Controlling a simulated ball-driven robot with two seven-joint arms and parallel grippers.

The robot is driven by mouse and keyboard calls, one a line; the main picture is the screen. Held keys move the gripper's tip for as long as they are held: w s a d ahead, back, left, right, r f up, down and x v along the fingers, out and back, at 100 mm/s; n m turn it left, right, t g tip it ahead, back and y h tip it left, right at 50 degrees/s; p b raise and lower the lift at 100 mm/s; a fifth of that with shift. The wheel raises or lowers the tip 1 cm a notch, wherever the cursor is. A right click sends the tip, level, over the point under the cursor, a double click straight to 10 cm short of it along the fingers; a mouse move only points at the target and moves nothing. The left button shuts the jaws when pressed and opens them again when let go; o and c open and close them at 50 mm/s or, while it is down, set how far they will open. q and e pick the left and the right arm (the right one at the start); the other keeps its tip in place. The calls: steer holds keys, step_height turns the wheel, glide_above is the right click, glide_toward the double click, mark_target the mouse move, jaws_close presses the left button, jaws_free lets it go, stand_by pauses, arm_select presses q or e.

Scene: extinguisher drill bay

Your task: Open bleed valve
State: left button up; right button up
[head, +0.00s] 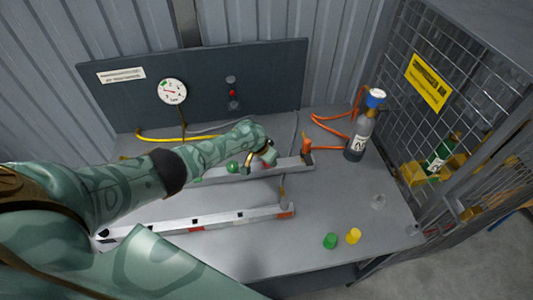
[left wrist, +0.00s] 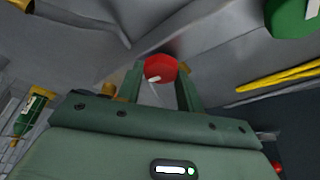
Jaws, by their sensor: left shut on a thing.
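My left gripper (head: 266,157) reaches in from the left over the bench, at the rail behind the front one. In the left wrist view its two fingers are shut on a round red knob (left wrist: 160,68) with a pale mark on its face. The gripper hides most of this knob in the head view. A green ball-shaped knob (head: 232,167) stands just left of the gripper. A large green part (left wrist: 292,16) shows at the top right of the left wrist view. My right gripper is in neither view.
A pressure gauge (head: 173,92) stands before the dark back panel (head: 270,75). A grey bottle with a blue top (head: 360,135) and orange hose stands at the right. A green cap (head: 330,241) and a yellow cap (head: 353,236) sit front right. A wire cage (head: 440,60) bounds the right.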

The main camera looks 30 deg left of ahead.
arm_select(q)
steer(key=shift+d+n+y+p, duration=0.1)
steer(key=shift+n+y+p, duration=0.2)
steer(key=shift+n+p, duration=0.25)
steer(key=o, duration=1)
steer(key=p+v, duration=1)
steer(key=v, duration=0.6)
steer(key=shift+s, duration=0.3)
